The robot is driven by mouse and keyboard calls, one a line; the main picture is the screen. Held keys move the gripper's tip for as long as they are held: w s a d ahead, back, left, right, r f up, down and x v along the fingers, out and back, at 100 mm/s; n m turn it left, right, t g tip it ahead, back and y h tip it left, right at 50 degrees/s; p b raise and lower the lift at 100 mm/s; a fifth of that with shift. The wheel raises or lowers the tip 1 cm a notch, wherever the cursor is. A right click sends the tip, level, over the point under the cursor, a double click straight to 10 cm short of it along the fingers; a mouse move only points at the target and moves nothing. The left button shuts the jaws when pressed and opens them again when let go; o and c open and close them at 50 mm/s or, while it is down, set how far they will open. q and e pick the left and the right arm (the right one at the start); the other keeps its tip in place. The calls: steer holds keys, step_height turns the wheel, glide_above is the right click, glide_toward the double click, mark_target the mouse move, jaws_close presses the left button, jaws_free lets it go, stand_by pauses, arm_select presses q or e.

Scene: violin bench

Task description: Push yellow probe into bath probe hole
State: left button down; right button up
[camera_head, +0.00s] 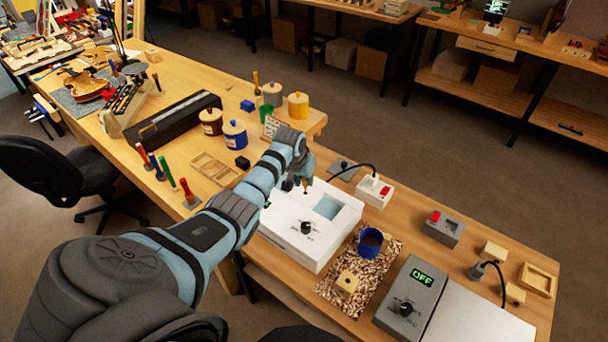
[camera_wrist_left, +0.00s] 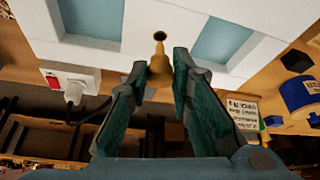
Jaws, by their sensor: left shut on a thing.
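The white bath (camera_head: 292,239) stands on the bench in the head view, with a blue-grey basin opening and a black knob on it. In the left wrist view the white bath top (camera_wrist_left: 158,22) has a dark round probe hole (camera_wrist_left: 159,35) between two blue-grey openings. My left gripper (camera_head: 301,182) is over the bath's far left part. It is shut on the yellow probe (camera_wrist_left: 158,66), whose narrow end points at the hole. I cannot tell whether the tip is touching the hole or just short of it. My right gripper is not in view.
A white switch box (camera_head: 375,190) with a black cable sits behind the bath.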

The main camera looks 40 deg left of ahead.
mark_target(304, 186)
arm_select(q)
steer(key=shift+f, duration=0.25)
steer(key=shift+f+b, duration=0.3)
steer(key=shift+b, duration=0.1)
steer(key=shift+f+b, duration=1)
steer(key=shift+f, duration=0.45)
steer(key=c, duration=1.4)
jaws_free()
steer(key=shift+o, duration=0.2)
steer(key=shift+r, duration=0.15)
steer(key=shift+s+r, duration=0.1)
steer(key=shift+r, duration=0.25)
steer(key=v, duration=1.1)
